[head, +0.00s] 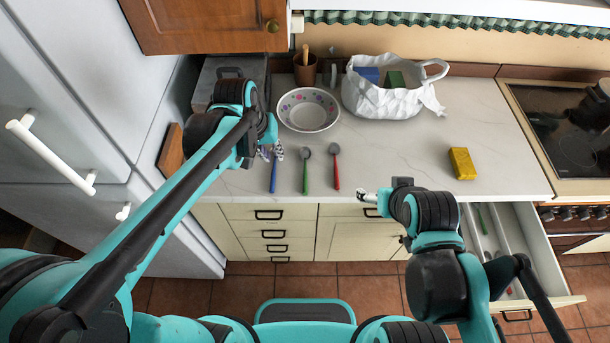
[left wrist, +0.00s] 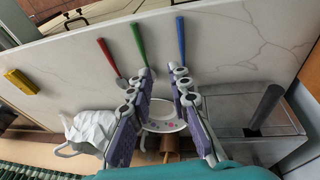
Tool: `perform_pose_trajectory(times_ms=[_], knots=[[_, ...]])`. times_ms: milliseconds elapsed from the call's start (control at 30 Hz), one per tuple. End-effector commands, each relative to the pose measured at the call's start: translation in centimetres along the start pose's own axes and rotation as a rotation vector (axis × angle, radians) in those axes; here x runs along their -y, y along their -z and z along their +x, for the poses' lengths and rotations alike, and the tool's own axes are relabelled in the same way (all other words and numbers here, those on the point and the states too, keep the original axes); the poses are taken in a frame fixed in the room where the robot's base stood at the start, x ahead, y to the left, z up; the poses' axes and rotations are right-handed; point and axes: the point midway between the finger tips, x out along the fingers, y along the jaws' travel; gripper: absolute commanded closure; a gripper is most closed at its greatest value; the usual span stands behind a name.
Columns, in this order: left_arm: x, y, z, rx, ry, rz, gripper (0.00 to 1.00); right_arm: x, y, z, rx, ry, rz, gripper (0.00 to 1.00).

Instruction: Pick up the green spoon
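The green spoon (head: 306,170) lies on the pale counter between a blue-handled utensil (head: 273,177) and a red-handled one (head: 336,170). Its grey bowl is toward the wall and its green handle toward the front edge. My left gripper (head: 271,153) is open and empty, over the far end of the blue-handled utensil, just left of the green spoon. In the left wrist view, the green spoon (left wrist: 138,38) runs to the left fingertip, which partly hides its bowl; the left gripper's fingers (left wrist: 162,74) are apart. My right gripper (head: 369,203) is at the counter's front edge, partly hidden by its arm.
A patterned bowl (head: 308,110), a brown pot (head: 306,72) and a white bag (head: 388,101) stand behind the utensils. A yellow block (head: 462,163) lies to the right. An open drawer (head: 554,270) sticks out at lower right. The counter between the red-handled utensil and the yellow block is clear.

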Motion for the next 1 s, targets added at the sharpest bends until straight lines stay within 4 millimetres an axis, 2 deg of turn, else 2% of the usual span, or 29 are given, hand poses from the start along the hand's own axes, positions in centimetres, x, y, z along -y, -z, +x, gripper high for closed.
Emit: perform_pose_trajectory(times_ms=[33, 100, 200, 300, 833, 1000], knots=[[-0.8, 0.9, 2.5, 0.036, -0.009, 0.001, 0.81, 0.0, -0.6, 0.9, 0.0, 0.0, 0.0, 0.24], [-2.0, 1.7, 5.0, 0.089, -0.02, -0.002, 0.81, 0.0, -1.0, 1.4, 0.0, 0.0, 0.0, 0.24], [-3.3, 2.5, 8.2, 0.151, -0.03, -0.004, 0.81, 0.0, -1.4, 2.0, 0.0, 0.0, 0.0, 0.24], [-4.2, 2.9, 10.5, 0.194, -0.036, -0.007, 0.81, 0.0, -1.7, 2.4, 0.0, 0.0, 0.0, 0.24], [-4.9, 2.1, 15.9, 0.225, -0.039, -0.007, 0.81, 0.0, -2.5, 3.5, 0.0, 0.0, 0.0, 0.24], [-4.9, 1.4, 18.6, 0.225, -0.039, -0.008, 0.81, 0.0, -3.1, 4.4, 0.0, 0.0, 0.0, 0.24]])
